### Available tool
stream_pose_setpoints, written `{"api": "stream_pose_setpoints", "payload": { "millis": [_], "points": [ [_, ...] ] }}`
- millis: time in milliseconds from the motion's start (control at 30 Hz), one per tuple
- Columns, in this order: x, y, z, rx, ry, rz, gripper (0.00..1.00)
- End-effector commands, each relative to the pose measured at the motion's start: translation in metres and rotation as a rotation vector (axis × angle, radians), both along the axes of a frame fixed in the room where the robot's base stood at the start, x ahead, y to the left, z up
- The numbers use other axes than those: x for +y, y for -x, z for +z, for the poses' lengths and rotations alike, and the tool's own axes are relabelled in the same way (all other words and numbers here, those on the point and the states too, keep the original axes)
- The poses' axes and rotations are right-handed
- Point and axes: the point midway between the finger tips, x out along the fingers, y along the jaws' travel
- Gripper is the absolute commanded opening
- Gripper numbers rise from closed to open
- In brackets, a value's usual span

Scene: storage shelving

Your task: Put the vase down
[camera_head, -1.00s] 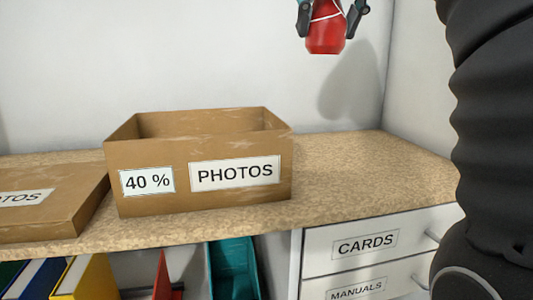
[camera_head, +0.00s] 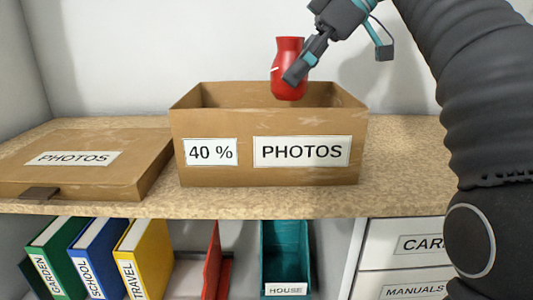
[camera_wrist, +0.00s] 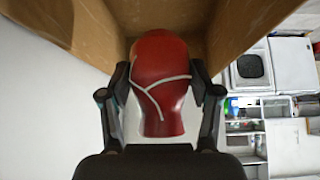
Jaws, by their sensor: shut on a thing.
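The red vase (camera_head: 287,72) is upright, its lower part in front of the open top of the cardboard box in the head view. My gripper (camera_head: 294,76) is shut on the vase, coming from the upper right. In the wrist view the red vase (camera_wrist: 160,85), with pale lines across it, sits between both fingers of my gripper (camera_wrist: 162,90). The cardboard box (camera_head: 225,118), labelled "40 %" and "PHOTOS", stands open on the shelf. The head view does not clearly tell whether the vase's base is inside the box.
A flat box lid (camera_head: 100,185) labelled "PHOTOS" lies left of the box on the speckled shelf top (camera_head: 400,185). The shelf top right of the box is clear. Below are binders (camera_head: 145,250), a teal bin (camera_head: 285,245) and white drawers (camera_head: 390,255).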

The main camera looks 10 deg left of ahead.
Motion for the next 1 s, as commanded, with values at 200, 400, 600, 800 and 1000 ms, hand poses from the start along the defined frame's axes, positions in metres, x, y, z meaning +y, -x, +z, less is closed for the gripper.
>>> {"api": "stream_pose_setpoints", "payload": {
  "millis": [200, 400, 600, 800, 1000],
  "points": [
    [0.006, 0.002, -0.011, 0.001, 0.0, 0.064, 0.15],
    [0.006, 0.002, -0.04, 0.003, 0.003, 0.063, 0.15],
    [0.006, 0.002, -0.06, 0.001, 0.002, 0.062, 0.15],
    [0.006, 0.002, -0.083, 0.002, 0.003, 0.061, 0.15],
    [0.006, 0.002, -0.102, 0.0, 0.002, 0.06, 0.15]
  ]
}}
